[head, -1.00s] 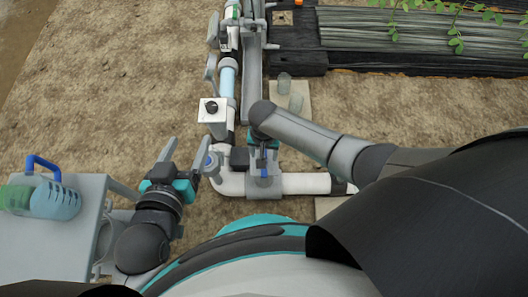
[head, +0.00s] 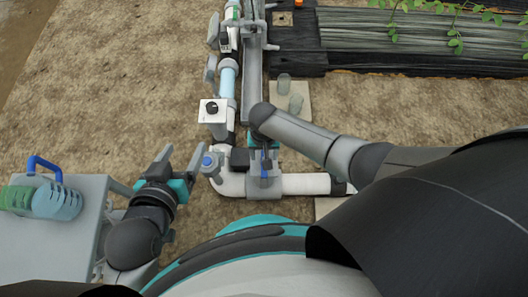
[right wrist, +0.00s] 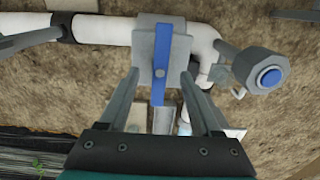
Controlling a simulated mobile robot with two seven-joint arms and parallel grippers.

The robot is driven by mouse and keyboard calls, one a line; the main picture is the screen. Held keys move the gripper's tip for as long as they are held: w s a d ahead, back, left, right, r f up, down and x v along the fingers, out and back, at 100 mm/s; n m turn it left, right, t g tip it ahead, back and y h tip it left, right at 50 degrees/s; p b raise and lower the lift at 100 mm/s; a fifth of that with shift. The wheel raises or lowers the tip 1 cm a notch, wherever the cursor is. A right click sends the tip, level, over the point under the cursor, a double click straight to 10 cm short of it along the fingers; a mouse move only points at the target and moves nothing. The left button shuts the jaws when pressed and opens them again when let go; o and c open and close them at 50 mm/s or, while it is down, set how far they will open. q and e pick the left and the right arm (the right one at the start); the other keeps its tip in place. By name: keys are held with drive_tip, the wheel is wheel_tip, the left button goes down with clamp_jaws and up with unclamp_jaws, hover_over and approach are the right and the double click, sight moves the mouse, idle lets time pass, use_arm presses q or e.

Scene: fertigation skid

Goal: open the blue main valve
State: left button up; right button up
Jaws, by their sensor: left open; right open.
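The blue main valve handle (right wrist: 160,62) is a flat blue lever on a grey valve body (right wrist: 145,42) on the white pipe. In the right wrist view the lever crosses the pipe, with its free end between my finger tips. My right gripper (right wrist: 160,85) is open, one finger on each side of the lever, with gaps showing. In the head view the blue lever (head: 263,166) is partly hidden by my right arm and gripper (head: 264,150). My left gripper (head: 178,158) is open and empty, left of the white pipe.
A round gauge-like part with a blue centre (right wrist: 268,76) stands beside the valve. A white box with a black knob (head: 212,110) sits on the pipe. A grey cart (head: 50,235) with bottles stands at left. Two clear cups (head: 290,92) stand on a slab.

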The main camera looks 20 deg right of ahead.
drive_tip(key=shift+f+b, duration=1.15)
drive_tip(key=shift+f, duration=0.85)
drive_tip(key=shift+c, duration=0.4)
drive_tip(key=shift+s+f, duration=0.15)
clamp_jaws()
